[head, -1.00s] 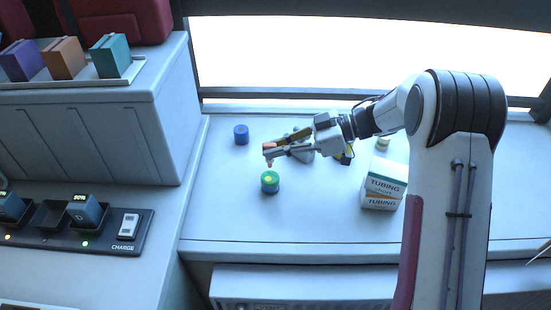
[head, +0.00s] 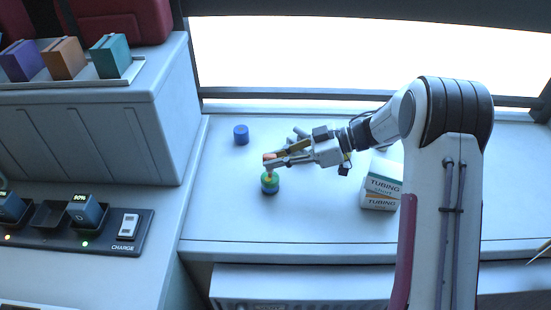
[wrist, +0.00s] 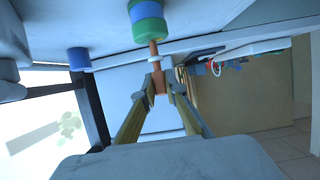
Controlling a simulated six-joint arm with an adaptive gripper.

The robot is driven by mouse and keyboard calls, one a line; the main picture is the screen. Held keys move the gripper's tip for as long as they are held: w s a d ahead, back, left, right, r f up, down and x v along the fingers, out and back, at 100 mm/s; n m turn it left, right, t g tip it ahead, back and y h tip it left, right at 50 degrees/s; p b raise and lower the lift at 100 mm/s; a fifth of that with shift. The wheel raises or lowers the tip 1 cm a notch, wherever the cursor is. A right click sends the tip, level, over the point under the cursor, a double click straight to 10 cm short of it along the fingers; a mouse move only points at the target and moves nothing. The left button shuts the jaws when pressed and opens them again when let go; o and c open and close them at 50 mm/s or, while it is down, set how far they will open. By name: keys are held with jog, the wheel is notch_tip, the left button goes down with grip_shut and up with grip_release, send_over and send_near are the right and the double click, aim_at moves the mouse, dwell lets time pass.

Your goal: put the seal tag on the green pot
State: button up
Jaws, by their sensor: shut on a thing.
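The green pot (head: 270,186) stands upright on the white counter, with a green upper part and a blue lower part. It also shows at the top of the wrist view (wrist: 147,12). My gripper (head: 271,161) is directly above the pot, shut on the orange-red seal tag (head: 268,156). In the wrist view the tag (wrist: 155,78) sits between the two fingertips (wrist: 160,88), and its thin stem points to the pot's top. The stem's end meets the pot in that picture; I cannot tell whether it touches or is just short of it.
A blue pot (head: 241,135) stands behind and left of the green pot. Tubing boxes (head: 381,190) are stacked to the right. A grey object (head: 300,132) is partly hidden behind my gripper. A charging dock (head: 85,225) is at the left. The counter's front area is clear.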

jog(key=shift+f, duration=0.1)
jog(key=o, duration=0.8)
jog(key=shift+d, duration=0.1)
jog(key=shift+d+r, duration=0.75)
jog(key=shift+r, duration=0.8)
jog(key=shift+d+r, duration=0.7)
jog(key=shift+r, duration=0.8)
jog(key=shift+d+r, duration=0.75)
jog(key=shift+r, duration=0.8)
